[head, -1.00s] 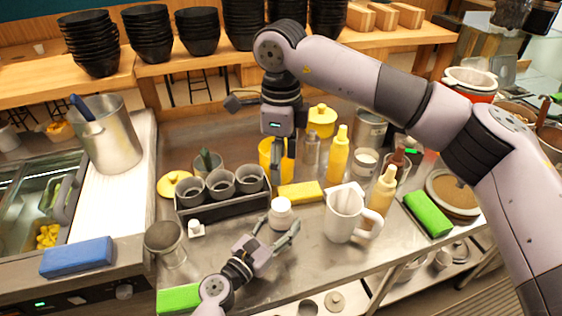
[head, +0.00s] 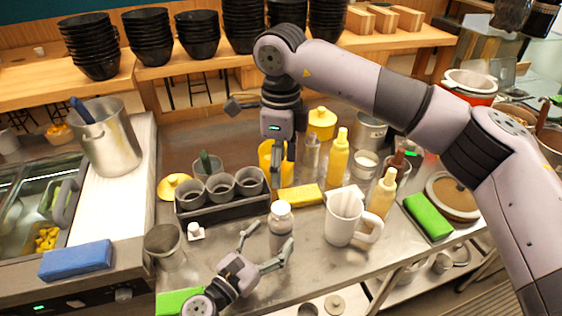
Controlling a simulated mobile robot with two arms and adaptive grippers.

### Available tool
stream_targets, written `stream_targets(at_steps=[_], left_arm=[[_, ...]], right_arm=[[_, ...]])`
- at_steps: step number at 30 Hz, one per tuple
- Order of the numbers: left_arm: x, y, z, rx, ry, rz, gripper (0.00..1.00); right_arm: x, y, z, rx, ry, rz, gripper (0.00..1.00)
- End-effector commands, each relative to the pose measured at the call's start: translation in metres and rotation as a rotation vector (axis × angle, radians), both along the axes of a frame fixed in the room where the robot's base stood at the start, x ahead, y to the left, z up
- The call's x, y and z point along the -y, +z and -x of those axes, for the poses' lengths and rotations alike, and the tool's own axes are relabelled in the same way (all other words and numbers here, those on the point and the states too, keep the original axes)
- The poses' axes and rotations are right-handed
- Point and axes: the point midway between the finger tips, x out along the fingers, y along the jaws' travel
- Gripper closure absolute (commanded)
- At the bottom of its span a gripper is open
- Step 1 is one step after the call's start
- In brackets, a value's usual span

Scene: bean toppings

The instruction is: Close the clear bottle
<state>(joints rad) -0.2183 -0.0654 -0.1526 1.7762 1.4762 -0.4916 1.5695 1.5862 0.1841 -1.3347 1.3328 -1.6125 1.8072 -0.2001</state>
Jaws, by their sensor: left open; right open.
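A clear, greyish bottle with a white top (head: 280,228) stands upright on the steel counter, left of the white pitcher. My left gripper (head: 267,243) is open just in front of it and to its left, with one finger close to the bottle's lower right side. I cannot tell whether that finger touches it. A small white cap-like piece (head: 195,231) lies on the counter to the left. My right gripper (head: 282,172) points down, open, in front of a yellow container (head: 267,156) behind the bottle. Another clear bottle (head: 311,153) stands behind, to the right.
A black rack with grey cups (head: 222,210) stands left of the bottle, and a white pitcher (head: 343,218) right of it. A yellow sponge (head: 300,195) lies behind. Yellow squeeze bottles (head: 338,156) stand further right. A metal cup (head: 165,246) is near the front left.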

Motion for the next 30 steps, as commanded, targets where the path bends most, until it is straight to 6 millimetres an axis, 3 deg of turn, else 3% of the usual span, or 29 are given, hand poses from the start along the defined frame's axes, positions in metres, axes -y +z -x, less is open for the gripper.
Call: stream_targets(at_steps=[6,12,30], left_arm=[[-0.027,-0.001,0.039,-0.002,-0.001,-0.002,0.27],[-0.041,0.000,0.057,-0.002,-0.002,-0.001,0.27],[-0.043,0.000,0.060,0.000,-0.002,0.000,0.27]], right_arm=[[0.000,0.000,0.000,0.000,0.000,0.000,0.42],[0.000,0.000,0.000,0.000,0.000,0.000,0.42],[0.000,0.000,0.000,0.000,0.000,0.000,0.42]])
